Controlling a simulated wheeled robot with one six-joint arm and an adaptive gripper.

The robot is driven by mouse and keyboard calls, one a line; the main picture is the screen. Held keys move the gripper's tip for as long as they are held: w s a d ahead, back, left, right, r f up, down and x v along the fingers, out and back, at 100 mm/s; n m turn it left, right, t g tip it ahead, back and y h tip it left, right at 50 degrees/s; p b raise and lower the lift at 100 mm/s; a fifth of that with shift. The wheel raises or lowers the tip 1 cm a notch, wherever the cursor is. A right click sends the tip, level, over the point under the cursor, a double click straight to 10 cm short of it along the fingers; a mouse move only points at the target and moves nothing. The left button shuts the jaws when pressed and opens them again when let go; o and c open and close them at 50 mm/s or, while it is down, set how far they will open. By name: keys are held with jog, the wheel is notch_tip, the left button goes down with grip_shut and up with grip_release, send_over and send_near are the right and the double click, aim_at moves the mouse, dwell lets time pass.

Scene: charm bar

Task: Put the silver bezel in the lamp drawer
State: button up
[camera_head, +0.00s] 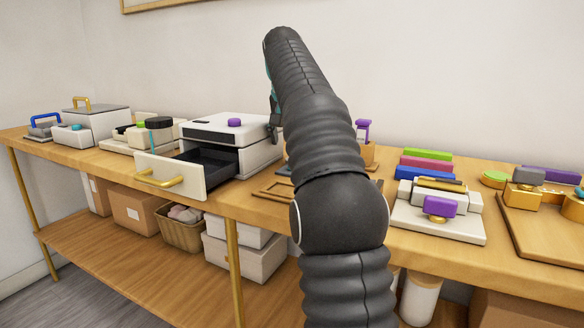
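A white box unit (258,155) with a purple knob on top stands left of my arm. Its drawer (191,184) is pulled out toward me, with a cream front, a gold handle and a dark inside; I cannot tell for sure that this is the lamp drawer. The visible part of the drawer's inside looks empty. I cannot make out a silver bezel. My gripper (275,108) is mostly hidden behind my own arm, above the bench and beside the box's right side. I cannot see its fingertips or whether it holds anything.
A wooden bench (262,208) runs across the view. A dark-capped container (159,135) stands behind the drawer's left side. Right of my arm are a white fixture with a purple block (438,207), coloured bars (425,172) and a wooden tray (530,235).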

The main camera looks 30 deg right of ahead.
jog(key=b+x, duration=0.1)
jog(key=x, duration=0.4)
jog(key=shift+w+d+f+b, duration=0.1)
jog(key=shift+f+b, duration=0.2)
jog(key=shift+b, duration=0.1)
jog(key=c, duration=1.2)
jog(key=shift+r, duration=0.2)
